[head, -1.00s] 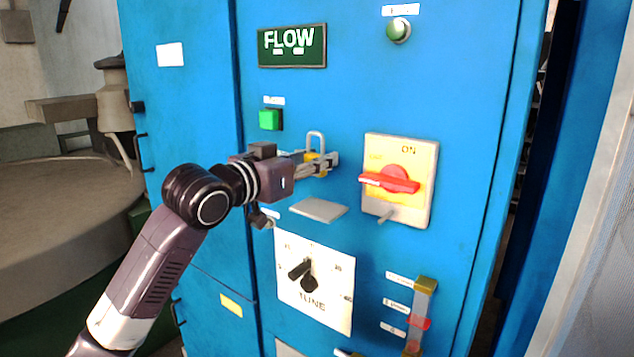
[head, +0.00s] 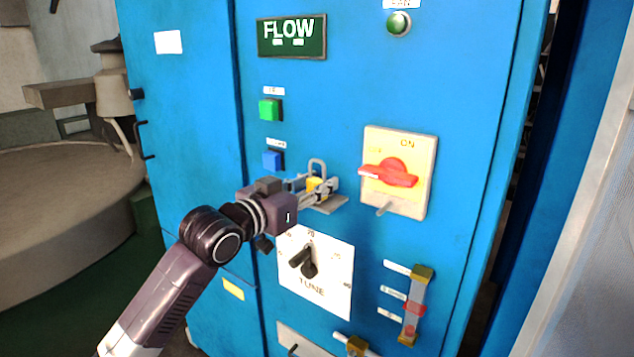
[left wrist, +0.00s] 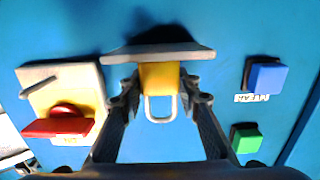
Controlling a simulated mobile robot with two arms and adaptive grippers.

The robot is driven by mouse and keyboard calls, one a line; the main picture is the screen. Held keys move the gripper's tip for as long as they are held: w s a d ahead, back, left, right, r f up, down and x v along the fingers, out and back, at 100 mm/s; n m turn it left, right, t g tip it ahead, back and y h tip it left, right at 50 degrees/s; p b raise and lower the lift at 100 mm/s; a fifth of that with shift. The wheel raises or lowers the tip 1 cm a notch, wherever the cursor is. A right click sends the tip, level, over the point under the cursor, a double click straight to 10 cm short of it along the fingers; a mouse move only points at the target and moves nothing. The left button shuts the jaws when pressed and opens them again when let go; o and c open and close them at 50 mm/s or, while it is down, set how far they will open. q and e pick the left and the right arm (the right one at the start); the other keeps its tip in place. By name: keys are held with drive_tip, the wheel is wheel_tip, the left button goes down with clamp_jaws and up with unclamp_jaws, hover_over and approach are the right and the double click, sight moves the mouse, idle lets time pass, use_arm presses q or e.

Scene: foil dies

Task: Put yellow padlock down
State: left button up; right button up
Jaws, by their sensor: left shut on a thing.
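The yellow padlock (head: 313,184) has a grey shackle that points up in the head view. My left gripper (head: 322,187) is shut on its yellow body and holds it upright at a small grey shelf (head: 330,205) on the blue cabinet. In the left wrist view, which is upside down, the padlock (left wrist: 159,77) sits between the two fingertips (left wrist: 160,90). Its base is at the edge of the shelf (left wrist: 120,56); I cannot tell whether it touches. My right gripper is not in view.
The red rotary switch (head: 390,173) on its yellow plate is just right of the shelf. The TUNE dial (head: 309,262) is below. Green (head: 269,110) and blue (head: 272,160) buttons are to the upper left. A slider gauge (head: 416,305) is at lower right.

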use_arm(q)
drive_tip(key=o, duration=1.2)
drive_tip(key=shift+f, duration=0.1)
drive_tip(key=shift+r, duration=0.25)
drive_tip(key=shift+s+a+f, duration=0.2)
drive_tip(key=shift+s+a, duration=0.05)
drive_tip(key=b+v, duration=0.3)
drive_tip(key=v, duration=0.8)
drive_tip(key=shift+s, duration=0.15)
